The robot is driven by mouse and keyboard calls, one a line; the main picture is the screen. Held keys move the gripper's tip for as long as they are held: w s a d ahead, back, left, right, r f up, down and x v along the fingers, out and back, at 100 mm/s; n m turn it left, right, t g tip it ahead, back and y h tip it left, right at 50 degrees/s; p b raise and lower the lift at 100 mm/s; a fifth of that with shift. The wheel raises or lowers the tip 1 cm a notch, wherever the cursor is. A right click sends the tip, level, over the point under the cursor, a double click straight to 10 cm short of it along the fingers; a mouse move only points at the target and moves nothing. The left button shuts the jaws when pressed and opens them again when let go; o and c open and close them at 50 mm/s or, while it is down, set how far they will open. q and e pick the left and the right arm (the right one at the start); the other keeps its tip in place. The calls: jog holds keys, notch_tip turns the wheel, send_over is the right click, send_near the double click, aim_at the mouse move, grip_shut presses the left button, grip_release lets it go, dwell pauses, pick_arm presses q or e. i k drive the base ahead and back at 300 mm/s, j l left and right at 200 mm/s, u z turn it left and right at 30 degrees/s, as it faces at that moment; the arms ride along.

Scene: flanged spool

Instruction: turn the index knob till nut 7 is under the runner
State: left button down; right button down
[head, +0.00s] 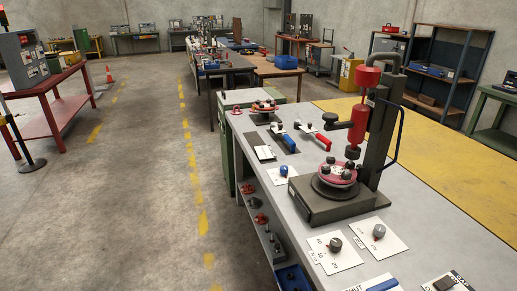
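The flanged spool (336,174) lies flat on a round dark turntable on a grey base (320,207), with several dark nuts on its pinkish-red flange. The red runner (360,117) hangs from the dark column above the spool, its dark tip apart from the nuts. Nut numbers are too small to read. Knobs on white plates stand on the bench: a blue one (284,170) left of the base, a grey one (335,243) with a scale and another grey one (379,231) in front. I cannot tell which is the index knob. Neither gripper is in view.
Blue-handled (288,141) and red-handled (323,142) tools lie behind the base on the grey bench (262,195). A second spool (264,106) lies at the bench's far end. A blue bin (292,279) is below.

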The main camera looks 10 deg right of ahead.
aim_at(283, 170)
jog(key=z, duration=0.25)
jog(key=i+j+z, duration=0.15)
jog(key=z, duration=0.25)
jog(key=i+j+z, duration=0.15)
jog(key=j+z, duration=0.25)
jog(key=i+j+z, duration=0.1)
jog(key=z, duration=0.25)
jog(key=j+z, duration=0.4)
jog(key=i+l, duration=0.05)
